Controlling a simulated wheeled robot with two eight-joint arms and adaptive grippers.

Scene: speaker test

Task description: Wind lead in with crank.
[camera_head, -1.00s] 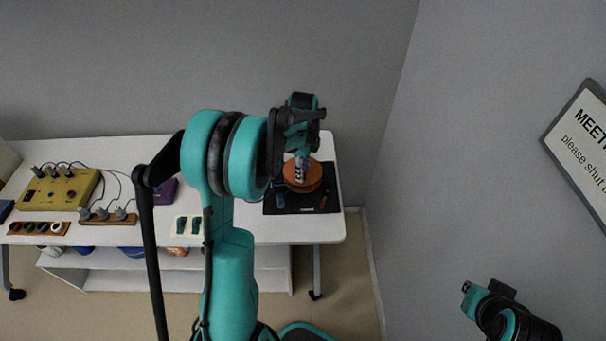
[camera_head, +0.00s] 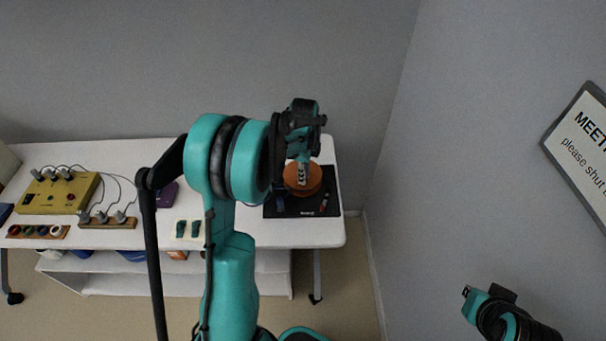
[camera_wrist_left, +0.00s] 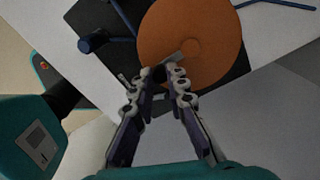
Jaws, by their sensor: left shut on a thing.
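An orange round reel (camera_head: 303,180) sits on a black mat (camera_head: 315,211) at the right end of the white table. In the left wrist view the orange disc (camera_wrist_left: 205,38) fills the upper middle. My left gripper (camera_head: 302,182) is over the reel. The grip itself is partly hidden by the fingers. My right gripper (camera_head: 467,292) is far off at the lower right, its jaws too small to tell.
The white table (camera_head: 285,228) also bears a yellow box (camera_head: 60,193) with knobs and leads, a wooden strip with plugs (camera_head: 107,222), a strip of coloured sockets (camera_head: 38,232) and a purple box (camera_head: 166,194). A wall with a sign (camera_head: 585,140) stands at right.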

